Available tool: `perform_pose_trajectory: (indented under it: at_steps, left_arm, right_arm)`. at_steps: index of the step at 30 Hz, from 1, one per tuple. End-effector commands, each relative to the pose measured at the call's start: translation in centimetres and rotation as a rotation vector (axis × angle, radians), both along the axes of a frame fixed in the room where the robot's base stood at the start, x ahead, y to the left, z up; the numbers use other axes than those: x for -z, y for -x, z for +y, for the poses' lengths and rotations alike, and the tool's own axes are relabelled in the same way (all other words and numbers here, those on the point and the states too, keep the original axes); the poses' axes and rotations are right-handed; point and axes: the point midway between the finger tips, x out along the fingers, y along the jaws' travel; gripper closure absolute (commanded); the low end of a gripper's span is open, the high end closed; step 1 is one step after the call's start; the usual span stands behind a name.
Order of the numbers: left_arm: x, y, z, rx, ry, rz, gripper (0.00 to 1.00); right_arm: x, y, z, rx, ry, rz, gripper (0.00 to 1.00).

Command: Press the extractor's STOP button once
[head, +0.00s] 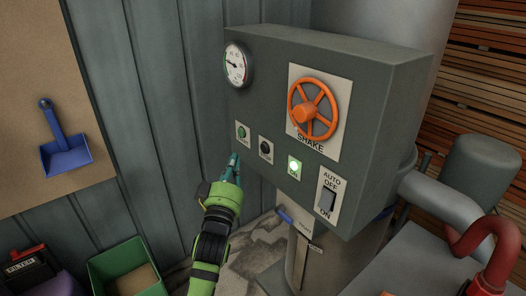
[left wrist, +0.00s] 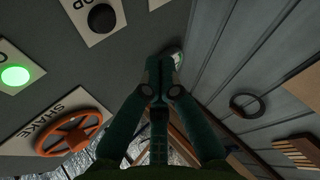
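The extractor's grey box (head: 365,110) carries a black STOP button (head: 266,148) on a white plate. It also shows at the top of the left wrist view (left wrist: 102,18). A green START button (head: 242,133) sits to its left, and a lit green lamp (head: 294,167) to its right. My left gripper (head: 234,158) is in front of the panel's lower left, just below the START button and left of STOP. In the left wrist view its fingers (left wrist: 165,60) are together, empty, and apart from the STOP button. My right gripper is not in view.
The panel also has a gauge (head: 236,64), an orange SHAKE wheel (head: 312,109) and an AUTO/OFF/ON switch (head: 328,199). A green bin (head: 128,268) stands at the lower left. A red hose (head: 492,250) and grey pipe (head: 440,200) are at the right.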

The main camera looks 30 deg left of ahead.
Motion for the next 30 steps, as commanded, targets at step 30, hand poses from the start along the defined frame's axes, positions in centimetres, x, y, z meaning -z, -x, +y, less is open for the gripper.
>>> perform_pose_trajectory:
  at_steps: [30]
  left_arm:
    - [0.0,-5.5,-2.3,0.0,0.001,0.001,1.0]
  right_arm:
    - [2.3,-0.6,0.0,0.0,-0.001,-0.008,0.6]
